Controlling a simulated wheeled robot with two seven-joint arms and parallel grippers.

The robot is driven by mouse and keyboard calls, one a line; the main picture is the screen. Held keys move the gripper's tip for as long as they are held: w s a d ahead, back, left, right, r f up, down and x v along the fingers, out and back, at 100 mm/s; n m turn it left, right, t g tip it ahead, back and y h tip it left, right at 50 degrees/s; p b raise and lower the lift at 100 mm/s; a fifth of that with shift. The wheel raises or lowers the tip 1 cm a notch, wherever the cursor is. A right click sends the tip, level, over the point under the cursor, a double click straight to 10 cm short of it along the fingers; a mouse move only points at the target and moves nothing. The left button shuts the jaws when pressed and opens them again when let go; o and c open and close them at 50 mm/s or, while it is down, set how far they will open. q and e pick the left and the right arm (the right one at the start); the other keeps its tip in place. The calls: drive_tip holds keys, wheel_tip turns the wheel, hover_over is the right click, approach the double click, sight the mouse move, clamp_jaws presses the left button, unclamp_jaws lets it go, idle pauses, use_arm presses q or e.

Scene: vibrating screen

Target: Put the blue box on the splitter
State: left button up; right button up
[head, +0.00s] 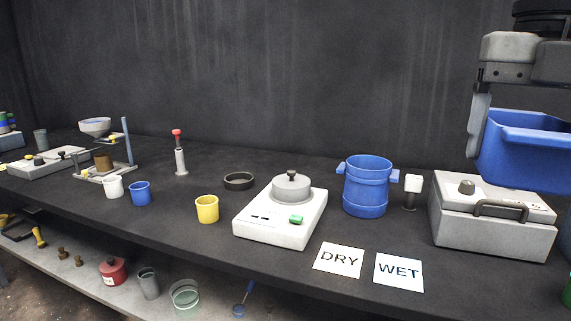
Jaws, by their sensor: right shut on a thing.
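The blue box (525,150) is at the right edge of the head view, an open bin cut off by the frame. My right gripper (477,132) comes down from the top right and is shut on the box's left wall. It holds the box in the air, above and partly in front of a grey-white machine (490,232) with a knob and a dark handle. I cannot tell for sure whether this machine is the splitter. The far side of the box is out of frame. My left gripper is not in view.
On the dark bench (160,235) stand a blue pot (366,190), a white device with a lidded dish (280,220), a yellow cup (206,209) and a small white-topped stand (412,190). DRY (339,260) and WET (398,272) cards lie at the front. A lower shelf holds loose vessels.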

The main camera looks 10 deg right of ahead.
drive_tip(key=s+d+f+n, duration=0.2)
drive_tip(key=d+f+n, duration=0.1)
drive_tip(key=d, duration=0.6)
drive_tip(key=s+d+f+n, duration=0.2)
drive_tip(key=d+f+n, duration=0.3)
drive_tip(key=f+n, duration=0.5)
drive_tip(key=w+a+f+n, duration=0.2)
drive_tip(key=a+f+n, duration=0.3)
drive_tip(key=f, duration=0.6)
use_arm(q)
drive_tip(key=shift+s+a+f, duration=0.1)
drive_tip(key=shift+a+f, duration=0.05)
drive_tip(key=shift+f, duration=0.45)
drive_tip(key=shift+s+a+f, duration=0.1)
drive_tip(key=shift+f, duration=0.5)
use_arm(e)
drive_tip(key=w+a+f+n, duration=0.2)
drive_tip(key=a+f+n, duration=0.1)
drive_tip(key=a+n, duration=0.7)
drive_tip(key=w+a+f+n, duration=0.3)
drive_tip(key=a+n, duration=0.7)
drive_tip(key=n, duration=0.4)
drive_tip(key=shift+w+a+f+n, duration=0.2)
drive_tip(key=shift+f+n, duration=0.1)
drive_tip(key=shift+f, duration=0.4)
drive_tip(key=shift+d, duration=0.1)
